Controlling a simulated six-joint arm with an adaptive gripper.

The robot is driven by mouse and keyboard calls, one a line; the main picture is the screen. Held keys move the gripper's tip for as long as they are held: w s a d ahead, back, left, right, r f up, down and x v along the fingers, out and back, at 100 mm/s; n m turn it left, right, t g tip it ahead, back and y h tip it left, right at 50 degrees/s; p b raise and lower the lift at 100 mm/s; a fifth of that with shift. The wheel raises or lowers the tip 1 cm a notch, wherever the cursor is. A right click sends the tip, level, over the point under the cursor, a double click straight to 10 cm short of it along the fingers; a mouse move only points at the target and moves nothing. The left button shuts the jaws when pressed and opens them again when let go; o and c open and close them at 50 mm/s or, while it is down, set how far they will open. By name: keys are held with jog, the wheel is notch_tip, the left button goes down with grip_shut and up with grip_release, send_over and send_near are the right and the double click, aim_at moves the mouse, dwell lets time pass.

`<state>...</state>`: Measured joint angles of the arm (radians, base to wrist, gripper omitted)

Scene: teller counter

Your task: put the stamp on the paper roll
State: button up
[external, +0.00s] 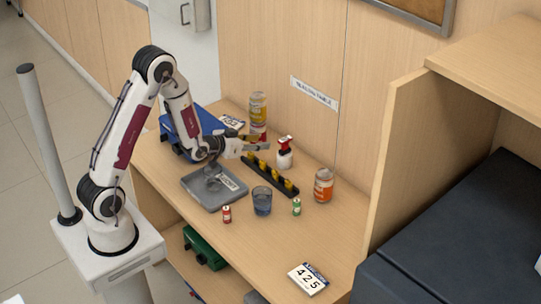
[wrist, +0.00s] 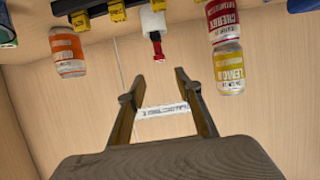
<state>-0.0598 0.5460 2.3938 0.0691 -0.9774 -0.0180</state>
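The stamp (external: 284,142), with a red handle, appears to stand on top of the white paper roll (external: 284,160) at the back of the counter. In the wrist view, where the counter is at the top, the red stamp (wrist: 158,48) touches the end of the white roll (wrist: 152,20). My gripper (external: 267,143) is just left of the stamp in the external view, at about its height and apart from it. Its two fingers (wrist: 161,80) are spread in the wrist view with nothing between them.
A black rack (external: 270,178) with yellow pieces lies before the roll. Stacked jars (external: 258,107) stand behind my gripper, an orange-labelled jar (external: 323,185) to the right. A grey tray (external: 207,202), blue glass (external: 262,201) and small cans are nearer. The right front counter is mostly clear.

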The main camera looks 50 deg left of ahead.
jog(key=shift+r, duration=0.1)
dwell(0.4)
jog(key=s+r+g, duration=0.4)
jog(key=s+r, duration=0.8)
jog(key=s+d+r+g, duration=0.1)
jog(key=s+r+g, duration=0.1)
jog(key=s, duration=1)
jog(key=s+d+r+g, duration=0.1)
jog(key=s+r+g, duration=0.1)
jog(key=s, duration=1)
jog(key=shift+s, duration=0.2)
